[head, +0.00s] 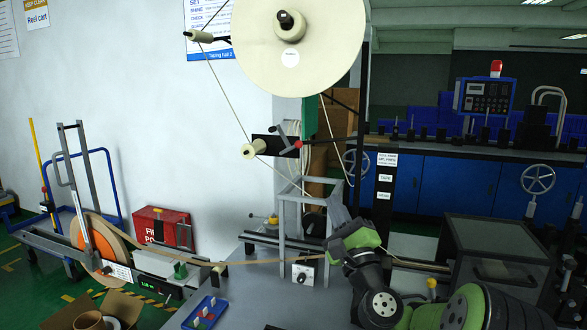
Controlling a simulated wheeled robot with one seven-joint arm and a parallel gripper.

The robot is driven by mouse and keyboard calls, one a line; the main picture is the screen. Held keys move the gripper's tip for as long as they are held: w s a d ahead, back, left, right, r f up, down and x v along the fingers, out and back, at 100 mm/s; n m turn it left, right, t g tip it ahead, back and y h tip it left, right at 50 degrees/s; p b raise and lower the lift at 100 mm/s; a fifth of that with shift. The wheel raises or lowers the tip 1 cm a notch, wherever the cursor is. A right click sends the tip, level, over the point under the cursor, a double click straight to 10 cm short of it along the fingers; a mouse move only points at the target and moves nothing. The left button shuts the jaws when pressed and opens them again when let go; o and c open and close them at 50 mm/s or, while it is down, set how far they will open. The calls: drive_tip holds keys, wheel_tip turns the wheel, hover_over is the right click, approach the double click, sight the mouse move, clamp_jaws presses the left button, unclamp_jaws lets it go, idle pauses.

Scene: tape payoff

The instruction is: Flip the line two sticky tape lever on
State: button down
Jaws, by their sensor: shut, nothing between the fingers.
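I cannot tell for sure which part is the line two sticky tape lever. A lever with a red ball end (298,144) sits beside a black block, below the big cream tape reel (300,35). A small white box with a dark knob (304,273) stands low at the foot of the grey frame. My gripper (337,213) is at the end of my green and black arm, right of the grey frame and below the red ball. It is shut and empty, apart from the red ball in the picture. The fingertips are small and hard to make out.
The grey frame (282,215) and thin tape strands stand close to the left of my arm. A dark post with white labels (385,178) stands to its right. A blue tray (205,313) lies at the front left. A grey cabinet (495,235) stands at right.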

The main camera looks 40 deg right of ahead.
drive_tip(key=a+r+p+x, duration=0.1)
drive_tip(key=a+p+x, duration=0.1)
drive_tip(key=p+x, duration=0.8)
drive_tip(key=x, duration=0.3)
drive_tip(key=shift+w+a+r, duration=0.15)
drive_tip(key=shift+a+r, duration=0.05)
drive_tip(key=shift+a, duration=0.1)
drive_tip(key=shift+r+p, duration=0.1)
drive_tip(key=shift+p, duration=0.3)
